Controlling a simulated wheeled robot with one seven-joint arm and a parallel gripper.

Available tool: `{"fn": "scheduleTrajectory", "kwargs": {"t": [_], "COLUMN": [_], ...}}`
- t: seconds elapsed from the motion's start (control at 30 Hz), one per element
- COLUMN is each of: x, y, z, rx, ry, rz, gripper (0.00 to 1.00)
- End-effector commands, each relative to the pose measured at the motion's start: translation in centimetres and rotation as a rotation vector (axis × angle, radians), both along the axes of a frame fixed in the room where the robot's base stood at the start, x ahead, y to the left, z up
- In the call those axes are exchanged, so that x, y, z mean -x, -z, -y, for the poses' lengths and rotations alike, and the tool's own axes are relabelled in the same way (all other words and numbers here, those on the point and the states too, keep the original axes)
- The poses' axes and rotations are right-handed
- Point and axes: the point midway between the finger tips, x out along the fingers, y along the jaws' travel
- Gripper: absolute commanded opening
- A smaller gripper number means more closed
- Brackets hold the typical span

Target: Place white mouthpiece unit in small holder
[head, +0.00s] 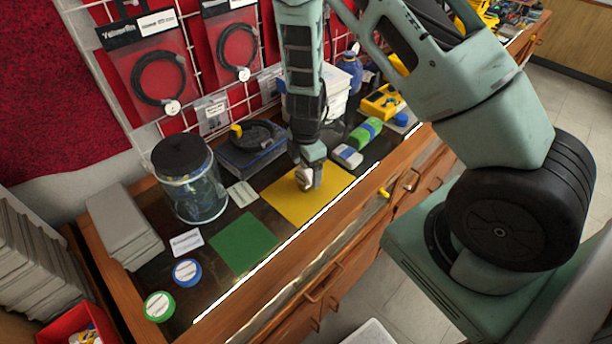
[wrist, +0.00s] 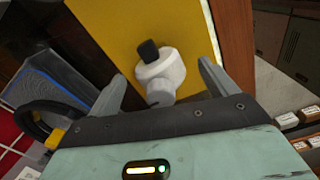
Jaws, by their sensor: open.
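The white mouthpiece unit (wrist: 165,70), a rounded white body with a dark stub, lies on the yellow mat (wrist: 108,22). In the head view the unit (head: 303,178) shows partly behind my gripper (head: 312,174), over the yellow mat (head: 283,201). In the wrist view my gripper (wrist: 160,80) is open, with one finger on each side of the unit and a visible gap at both sides. I cannot tell which item is the small holder.
A blue-black tray (head: 232,161) with a coiled black hose stands behind the mat. A clear jar with a black lid (head: 187,185) stands left. A green mat (head: 244,243) lies front left. White and green blocks (head: 347,156) lie right of my gripper. Packaged hoses hang behind.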

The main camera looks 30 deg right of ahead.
Motion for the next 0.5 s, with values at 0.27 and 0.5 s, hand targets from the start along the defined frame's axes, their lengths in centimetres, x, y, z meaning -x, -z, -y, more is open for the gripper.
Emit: {"fn": "scheduleTrajectory", "kwargs": {"t": [0.27,0.5], "x": [0.01,0.01], "y": [0.77,0.75], "z": [-0.03,-0.03], "rx": [0.0,-0.001], "ry": [-0.001,-0.001], "rz": [0.0,0.0], "gripper": [0.85,0.38]}}
